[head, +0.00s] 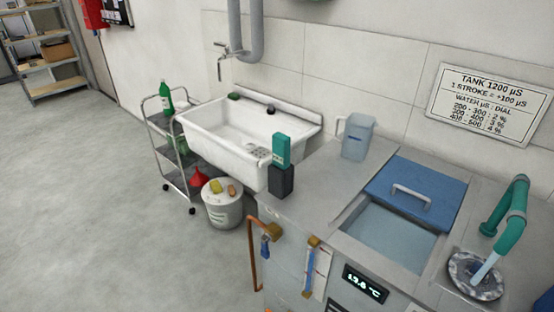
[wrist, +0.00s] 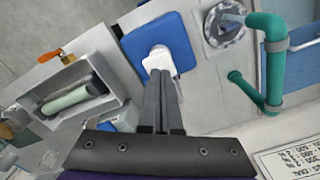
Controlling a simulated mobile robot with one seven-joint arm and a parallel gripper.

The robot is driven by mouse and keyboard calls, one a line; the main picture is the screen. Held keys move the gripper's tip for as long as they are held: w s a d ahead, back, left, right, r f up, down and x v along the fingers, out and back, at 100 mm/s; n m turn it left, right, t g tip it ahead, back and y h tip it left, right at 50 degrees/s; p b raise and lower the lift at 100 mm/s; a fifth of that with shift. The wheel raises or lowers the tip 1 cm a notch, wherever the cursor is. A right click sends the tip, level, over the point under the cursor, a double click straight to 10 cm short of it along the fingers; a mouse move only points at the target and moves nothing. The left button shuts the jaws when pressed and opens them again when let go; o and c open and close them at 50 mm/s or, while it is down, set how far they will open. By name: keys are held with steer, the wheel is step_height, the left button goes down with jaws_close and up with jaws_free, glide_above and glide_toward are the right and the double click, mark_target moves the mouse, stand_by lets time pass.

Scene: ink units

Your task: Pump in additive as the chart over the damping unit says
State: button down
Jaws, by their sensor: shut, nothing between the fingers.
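The chart (head: 492,103) on the wall reads "TANK 1200 µS", "1 STROKE = +100 µS", then water bands with dial percentages. Part of it shows in the wrist view (wrist: 292,158). The damping unit below has a blue lid (head: 418,186) with a handle and an open tank (head: 390,232) of liquid. In the wrist view, a blue square container (wrist: 182,42) has a white pump-like top (wrist: 158,58). My gripper (wrist: 160,76) is shut and empty, its fingertips in line with that white top; I cannot tell whether they touch. My gripper is outside the head view.
A teal pipe (head: 508,222) stands over a round drain (head: 476,274). A display (head: 365,283) reads about 13.8 °C. A jug (head: 357,136) and a teal-and-dark handheld device (head: 281,165) stand on the worktop. A sink, trolley and bucket are left. In the wrist view, a recess holds a pale cylinder (wrist: 66,99).

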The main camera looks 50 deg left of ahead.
steer(key=shift+f, duration=0.15)
stand_by(0.5)
steer(key=shift+f+b, duration=0.95)
steer(key=shift+f, duration=0.55)
steer(key=shift+r, duration=0.1)
step_height(320, 180, up, 3)
steer(key=p, duration=0.3)
steer(key=shift+p, duration=0.3)
